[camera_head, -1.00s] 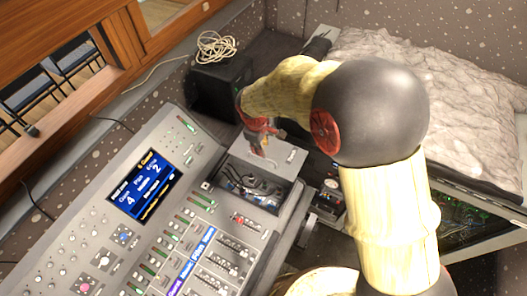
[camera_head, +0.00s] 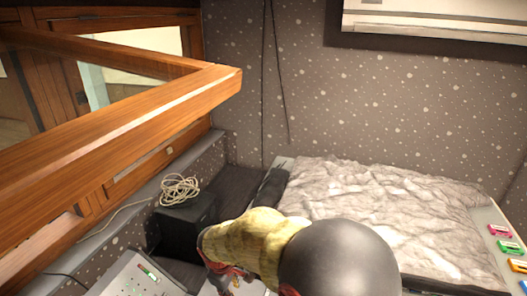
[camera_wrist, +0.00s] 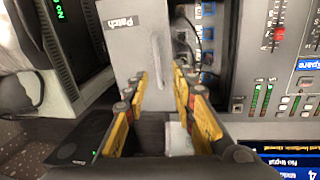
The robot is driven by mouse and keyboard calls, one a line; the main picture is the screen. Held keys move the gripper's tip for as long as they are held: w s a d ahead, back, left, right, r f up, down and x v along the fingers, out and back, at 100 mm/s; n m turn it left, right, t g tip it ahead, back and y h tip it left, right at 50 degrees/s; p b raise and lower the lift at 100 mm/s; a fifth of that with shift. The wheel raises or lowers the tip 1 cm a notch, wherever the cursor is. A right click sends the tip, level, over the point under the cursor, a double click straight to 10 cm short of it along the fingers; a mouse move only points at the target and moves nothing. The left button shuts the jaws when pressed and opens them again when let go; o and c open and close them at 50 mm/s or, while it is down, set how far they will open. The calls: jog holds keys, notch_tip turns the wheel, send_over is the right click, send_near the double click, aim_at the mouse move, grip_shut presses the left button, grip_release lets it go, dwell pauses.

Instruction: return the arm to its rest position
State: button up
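An open compartment with cables (camera_wrist: 187,45) lies beside that panel. In the head view my arm is bent at the bottom centre, and the gripper is mostly cut off by the lower edge. The console (camera_head: 118,280) shows only at the bottom left.
A black box (camera_head: 182,225) with a coiled cable (camera_head: 180,189) on top stands left of my arm. A crumpled grey cover (camera_head: 375,205) lies behind the arm. A wooden window frame (camera_head: 120,115) juts in at the upper left. Faders (camera_wrist: 278,35) are right of the gripper.

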jog(key=s+d+r+m+t+b, duration=0.1)
jog(key=s+d+r+m+b, duration=0.1)
jog(key=s+d+r+m, duration=0.2)
jog(key=s+d+r+m+t+b, duration=0.1)
jog(key=s+d+r+m+b, duration=0.2)
jog(key=s+d, duration=0.7)
jog(key=s+d+r+m+t+b, duration=0.1)
jog(key=s+d+r+m+b, duration=0.2)
jog(key=d, duration=1.3)
jog(key=s+r+m, duration=0.3)
jog(key=s+r, duration=0.1)
jog(key=shift+s+d+r+m+t+y, duration=0.15)
jog(key=shift+s+r+m+t+y, duration=0.05)
jog(key=shift+r+m+t+y, duration=0.2)
